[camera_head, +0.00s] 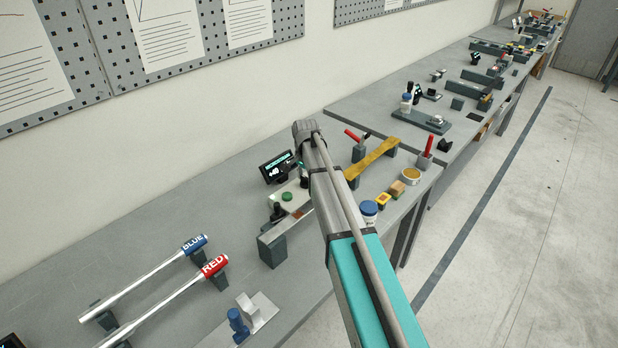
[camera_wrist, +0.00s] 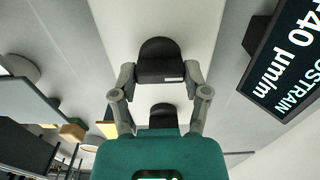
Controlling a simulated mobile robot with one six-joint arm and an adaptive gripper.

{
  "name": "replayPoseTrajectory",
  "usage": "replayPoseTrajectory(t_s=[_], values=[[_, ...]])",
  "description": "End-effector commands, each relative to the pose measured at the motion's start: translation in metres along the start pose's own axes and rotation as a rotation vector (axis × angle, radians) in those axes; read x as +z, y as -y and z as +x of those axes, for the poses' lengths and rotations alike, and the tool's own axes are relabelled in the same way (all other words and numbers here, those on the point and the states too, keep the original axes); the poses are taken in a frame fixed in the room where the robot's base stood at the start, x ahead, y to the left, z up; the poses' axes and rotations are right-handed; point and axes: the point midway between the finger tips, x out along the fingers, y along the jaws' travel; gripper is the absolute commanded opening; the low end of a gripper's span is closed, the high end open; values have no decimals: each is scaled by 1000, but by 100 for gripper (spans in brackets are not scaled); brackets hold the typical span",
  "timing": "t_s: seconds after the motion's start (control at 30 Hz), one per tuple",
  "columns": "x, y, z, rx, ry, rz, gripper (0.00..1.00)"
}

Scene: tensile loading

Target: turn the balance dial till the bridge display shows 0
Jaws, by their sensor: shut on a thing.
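The balance dial (camera_wrist: 158,55) is a black knob with a small white mark on its near side, on a pale box (camera_wrist: 100,15) in the wrist view. My gripper (camera_wrist: 160,80) has one finger on each side of the dial and is shut on it. The bridge display (camera_wrist: 290,55) is at the upper right of the wrist view, turned on its side. It reads 40 µm/m, with the sign cut by the frame edge. In the head view the display (camera_head: 278,167) stands behind the pale box (camera_head: 291,194), and my arm hides the dial.
A grey beam on a block (camera_head: 273,249) is close in front of the pale box. A blue-lidded jar (camera_head: 369,210), a yellow specimen (camera_head: 372,158) and a red-handled tool (camera_head: 354,135) are right of my arm. BLUE (camera_head: 194,244) and RED (camera_head: 214,264) labelled rods lie left.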

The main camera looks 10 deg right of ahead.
Motion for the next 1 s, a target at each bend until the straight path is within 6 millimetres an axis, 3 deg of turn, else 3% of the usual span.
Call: replayPoseTrajectory(t_s=[0.27,0.7,1.0], values=[[0,2,0,-4,0,-58,12],[0,2,0,-5,-1,-328,12],[0,3,0,-5,-1,-352,12]])
